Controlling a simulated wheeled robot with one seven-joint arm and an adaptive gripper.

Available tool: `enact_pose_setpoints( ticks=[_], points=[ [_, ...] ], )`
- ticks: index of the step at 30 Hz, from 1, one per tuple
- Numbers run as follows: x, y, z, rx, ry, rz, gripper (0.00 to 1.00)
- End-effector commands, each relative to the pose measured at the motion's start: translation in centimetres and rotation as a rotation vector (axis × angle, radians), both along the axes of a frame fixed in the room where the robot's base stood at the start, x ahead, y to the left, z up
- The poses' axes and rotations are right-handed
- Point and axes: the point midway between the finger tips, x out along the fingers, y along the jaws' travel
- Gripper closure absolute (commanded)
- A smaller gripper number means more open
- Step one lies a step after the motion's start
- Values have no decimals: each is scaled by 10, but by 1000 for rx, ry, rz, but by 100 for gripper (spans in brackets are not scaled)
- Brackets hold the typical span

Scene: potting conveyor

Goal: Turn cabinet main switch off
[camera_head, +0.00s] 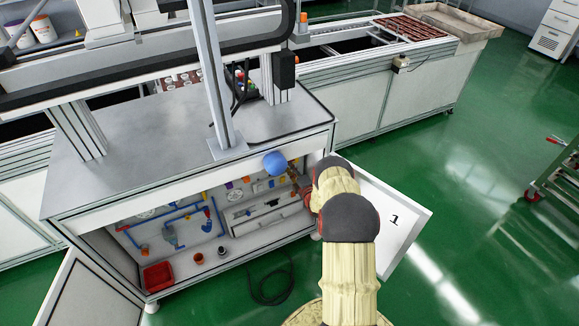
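The cabinet (58,197) stands under the grey worktop with both doors open. Its right door (408,235) carries the number 1, and its left door (75,295) swings out toward me. Blue pipes, small valves and light panels show inside. I cannot pick out the main switch with certainty; the cabinet's right inner side is partly behind my arm. My arm reaches up from the bottom, and my gripper (296,178) seems to be at the cabinet's upper right opening. It is small and partly hidden, so its fingers and any contact are unclear.
A rounded blue object (275,163) shows at the worktop's front edge, close to my gripper. A red bin (158,276) sits low in the cabinet. A dark coiled hose (272,285) lies on the green floor in front.

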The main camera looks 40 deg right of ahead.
Motion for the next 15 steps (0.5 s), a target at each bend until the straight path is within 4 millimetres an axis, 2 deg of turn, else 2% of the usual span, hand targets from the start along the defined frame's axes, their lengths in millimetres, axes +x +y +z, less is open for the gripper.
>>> enact_pose_setpoints(
  ticks=[15],
  points=[
    [0, 2, -2, -44, 14, 2, 100]
  ],
)
